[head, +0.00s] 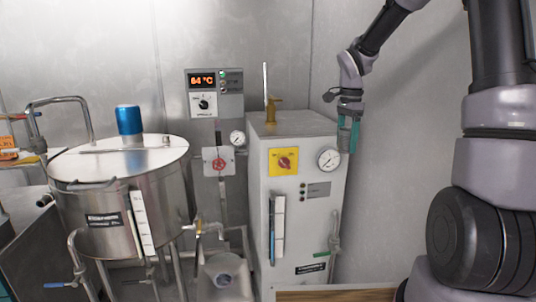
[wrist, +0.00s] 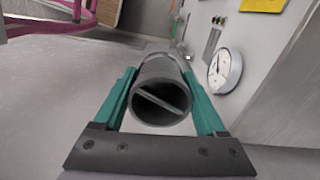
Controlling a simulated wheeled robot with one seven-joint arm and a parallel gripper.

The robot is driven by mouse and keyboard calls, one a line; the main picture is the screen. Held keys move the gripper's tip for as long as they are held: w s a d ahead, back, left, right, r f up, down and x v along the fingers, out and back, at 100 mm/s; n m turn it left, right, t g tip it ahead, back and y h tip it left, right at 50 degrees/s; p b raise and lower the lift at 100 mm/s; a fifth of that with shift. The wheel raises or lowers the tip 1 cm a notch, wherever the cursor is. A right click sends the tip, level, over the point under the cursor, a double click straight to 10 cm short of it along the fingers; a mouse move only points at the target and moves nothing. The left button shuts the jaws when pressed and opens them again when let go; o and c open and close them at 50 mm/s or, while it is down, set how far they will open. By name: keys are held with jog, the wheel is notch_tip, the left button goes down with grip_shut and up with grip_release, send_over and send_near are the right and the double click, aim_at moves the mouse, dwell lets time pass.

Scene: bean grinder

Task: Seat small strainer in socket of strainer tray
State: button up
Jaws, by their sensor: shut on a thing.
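My gripper (head: 348,136) hangs with its teal fingers pointing down, beside the upper right edge of the white cabinet in the head view. In the wrist view, my gripper (wrist: 160,80) is shut on a dark grey open tube with a bar across its mouth, which I take to be the small strainer (wrist: 160,73). The tube sits lengthwise between the two fingers, and its far end is hidden. In the head view the fingers largely cover it. I cannot make out a strainer tray or its socket in either view.
The white cabinet (head: 295,216) carries a gauge (head: 329,160) close to my gripper; the gauge also shows in the wrist view (wrist: 225,70). A steel tank (head: 115,190) stands at the left. A pink rail (wrist: 45,27) crosses the wrist view's upper left. Bare wall lies right of the cabinet.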

jog(key=d+f+n, duration=0.2)
jog(key=f+n, duration=0.5)
jog(key=f, duration=0.2)
jog(key=d+f+n, duration=0.2)
jog(key=f+n, duration=0.5)
jog(key=f, duration=0.3)
jog(key=shift+d+f+n, duration=0.25)
jog(key=shift+f+n, duration=0.05)
jog(key=shift+a, duration=0.1)
